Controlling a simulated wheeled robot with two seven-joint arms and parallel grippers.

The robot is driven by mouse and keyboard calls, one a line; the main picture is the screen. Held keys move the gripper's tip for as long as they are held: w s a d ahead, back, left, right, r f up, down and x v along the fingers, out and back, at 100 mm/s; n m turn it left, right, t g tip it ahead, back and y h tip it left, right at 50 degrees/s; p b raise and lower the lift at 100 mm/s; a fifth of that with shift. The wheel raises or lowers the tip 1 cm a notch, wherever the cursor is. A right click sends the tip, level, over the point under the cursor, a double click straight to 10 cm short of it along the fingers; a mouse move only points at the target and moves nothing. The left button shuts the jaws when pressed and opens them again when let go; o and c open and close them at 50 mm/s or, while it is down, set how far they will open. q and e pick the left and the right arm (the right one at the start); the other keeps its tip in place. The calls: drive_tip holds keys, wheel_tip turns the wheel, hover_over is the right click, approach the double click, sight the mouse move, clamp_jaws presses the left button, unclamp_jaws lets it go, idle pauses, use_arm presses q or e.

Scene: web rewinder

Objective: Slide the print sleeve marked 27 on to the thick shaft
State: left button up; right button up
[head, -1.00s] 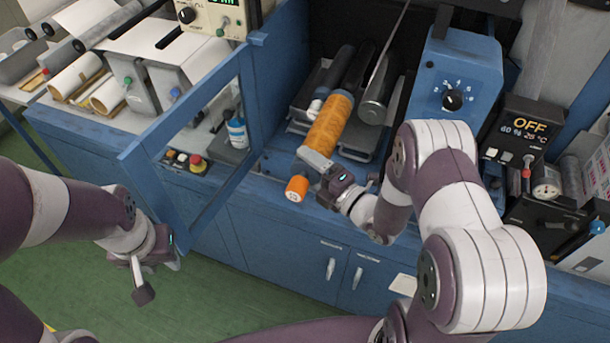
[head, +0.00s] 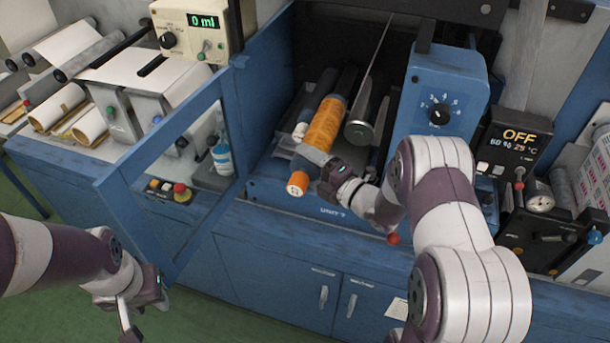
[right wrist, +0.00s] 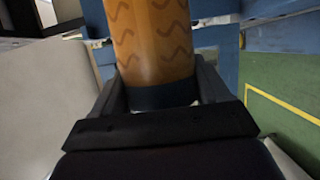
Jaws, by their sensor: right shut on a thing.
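The print sleeve (head: 322,125) is an orange patterned tube, tilted in the picture, with its near orange end (head: 297,184) toward me. My right gripper (head: 320,160) is shut on it near that end. In the right wrist view the sleeve (right wrist: 150,45) stands between the fingers, with a dark blue band at the jaws. The number 27 is not readable. A dark shaft (head: 348,80) runs on behind the sleeve's far end; I cannot tell whether the sleeve is around it. A thicker-looking dark shaft (head: 361,128) lies beside it on the right. My left gripper (head: 131,318) hangs low left, empty.
The open blue-framed door (head: 170,130) stands left of the machine bay. The blue dial housing (head: 440,95) rises on the right, close to my right arm. A white-tipped cylinder (head: 302,128) lies left of the sleeve. A bottle (head: 222,158) stands behind the door.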

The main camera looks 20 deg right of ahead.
drive_tip(key=shift+w+d+b, duration=0.7)
drive_tip(key=shift+w+b, duration=0.05)
drive_tip(key=shift+w, duration=0.3)
drive_tip(key=shift+w+d+b, duration=0.7)
drive_tip(key=shift+w+b, duration=0.1)
drive_tip(key=shift+w, duration=0.25)
drive_tip(key=shift+w+d+b, duration=0.7)
drive_tip(key=shift+w+b, duration=0.05)
drive_tip(key=shift+w, duration=0.3)
drive_tip(key=shift+w+d+r+b, duration=0.1)
drive_tip(key=shift+w+d+b, duration=0.4)
drive_tip(key=shift+w, duration=0.2)
drive_tip(key=o, duration=1.1)
drive_tip(key=shift+o, duration=0.2)
drive_tip(key=shift+s, duration=0.1)
